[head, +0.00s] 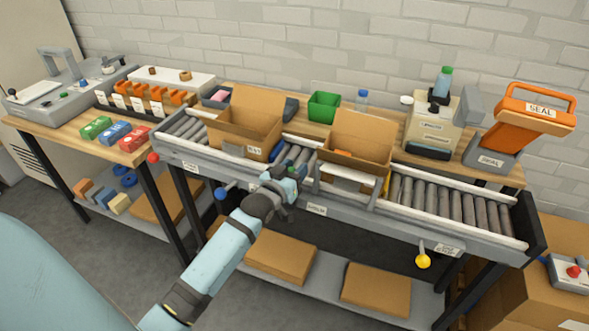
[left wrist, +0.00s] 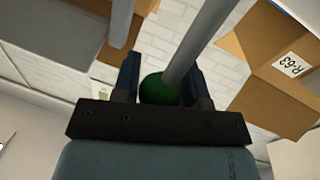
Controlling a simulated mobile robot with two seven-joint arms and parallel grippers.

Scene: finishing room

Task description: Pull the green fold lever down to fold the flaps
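The green fold lever shows in the left wrist view as a green ball knob (left wrist: 161,89) on a grey rod (left wrist: 205,35). The knob sits between the fingers of my left gripper (left wrist: 164,82), with a finger against each side. In the head view my left gripper (head: 287,180) is at the front of the conveyor, between two open cartons, and hides the knob. One open carton (head: 246,128) stands left of the gripper. Another open carton (head: 358,145), its back flap upright, stands to its right. My right gripper is not in view.
Other levers along the conveyor front have a red knob (head: 153,157), a blue knob (head: 221,193) and a yellow knob (head: 423,261). An orange sealer (head: 528,118) stands at the right. A green bin (head: 323,106) sits behind the cartons. The rollers (head: 455,205) at right are clear.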

